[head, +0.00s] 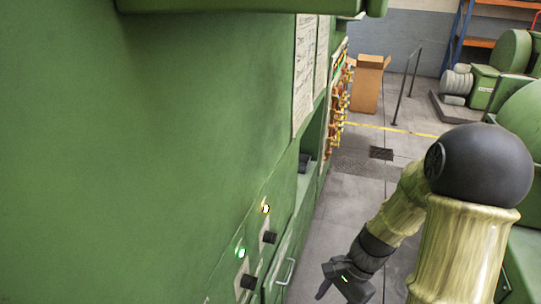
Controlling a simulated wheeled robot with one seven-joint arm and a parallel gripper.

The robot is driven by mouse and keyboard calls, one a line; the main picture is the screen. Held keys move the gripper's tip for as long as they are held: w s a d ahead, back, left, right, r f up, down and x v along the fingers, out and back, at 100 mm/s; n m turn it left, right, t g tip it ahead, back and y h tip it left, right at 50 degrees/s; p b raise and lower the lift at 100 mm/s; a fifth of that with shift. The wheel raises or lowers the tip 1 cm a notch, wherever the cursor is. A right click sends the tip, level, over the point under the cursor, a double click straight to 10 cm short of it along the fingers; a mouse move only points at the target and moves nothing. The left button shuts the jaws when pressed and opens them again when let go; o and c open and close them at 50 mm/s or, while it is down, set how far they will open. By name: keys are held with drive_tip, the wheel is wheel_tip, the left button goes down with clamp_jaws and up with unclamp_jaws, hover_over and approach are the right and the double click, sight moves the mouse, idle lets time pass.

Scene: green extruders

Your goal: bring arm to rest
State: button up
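My arm shows at the lower right of the head view, with a dark round joint and yellowish-green links. It is bent, and its forearm points down and to the left. My gripper (333,287) is at its lower end, above the grey floor, to the right of the green machine (130,150). The gripper is small and seen at an angle; one dark finger shows. I cannot tell whether it is open or shut. Nothing held can be made out.
The green machine fills the left, with a yellow lit button (265,207), a green lit button (241,253), black knobs and a handle (286,271). A cardboard box (369,84) stands behind. More green machines (510,60) stand right. Grey floor (345,195) lies between.

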wheel_tip(320, 180, up, 6)
drive_tip(key=n+t+h, duration=0.4)
drive_tip(key=n, duration=0.7)
drive_tip(key=shift+s+d+r+n+t+h+b, duration=0.25)
drive_tip(key=shift+d+n+t+h+b, duration=0.05)
drive_tip(key=shift+d+t, duration=0.1)
